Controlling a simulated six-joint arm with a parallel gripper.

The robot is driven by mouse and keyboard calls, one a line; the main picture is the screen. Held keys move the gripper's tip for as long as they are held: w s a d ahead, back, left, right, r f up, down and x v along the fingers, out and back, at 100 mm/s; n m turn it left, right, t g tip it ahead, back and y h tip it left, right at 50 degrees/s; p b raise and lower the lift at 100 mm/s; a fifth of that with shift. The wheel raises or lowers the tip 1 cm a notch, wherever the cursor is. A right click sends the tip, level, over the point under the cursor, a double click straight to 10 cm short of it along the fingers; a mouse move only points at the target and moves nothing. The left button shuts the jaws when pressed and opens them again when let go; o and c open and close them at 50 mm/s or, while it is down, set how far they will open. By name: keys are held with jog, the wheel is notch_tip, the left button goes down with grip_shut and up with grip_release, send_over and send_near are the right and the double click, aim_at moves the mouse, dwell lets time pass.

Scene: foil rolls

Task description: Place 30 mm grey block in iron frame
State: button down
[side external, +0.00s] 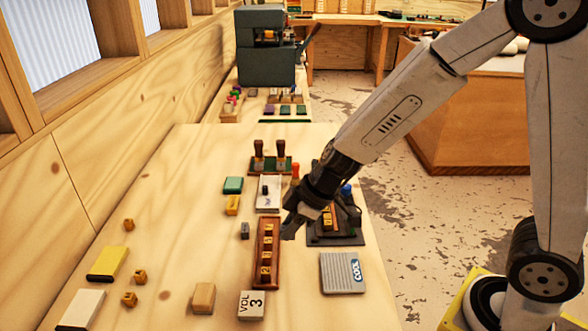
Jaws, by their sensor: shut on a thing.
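My gripper (289,232) is shut above the table, between the wooden tray and the iron frame. It holds a small greyish piece at its fingertips; the dark fingers hide most of it, so its size cannot be told. A small grey block (245,231) lies on the table, left of the wooden tray. The dark iron frame (351,238) lies on the right side of the table, with yellow-faced type blocks (327,219) in it. My wrist and arm cover its upper left part.
A wooden tray (267,257) with yellow-faced blocks stands just left of my gripper. A grey COOL pad (343,273) and a VOL 3 block (251,305) lie in front. Two dark-handled stamps (270,157) stand behind. The table's left middle is largely clear.

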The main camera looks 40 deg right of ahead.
jog(key=w+d+r+m+t+h, duration=0.1)
jog(key=w+d+m+h, duration=0.3)
jog(key=d+m, duration=0.5)
jog(key=shift+w+d+r+t, duration=0.25)
jog(key=shift+w+d+t, duration=0.2)
jog(key=shift+d, duration=0.1)
dwell(0.6)
jog(key=shift+r, duration=0.1)
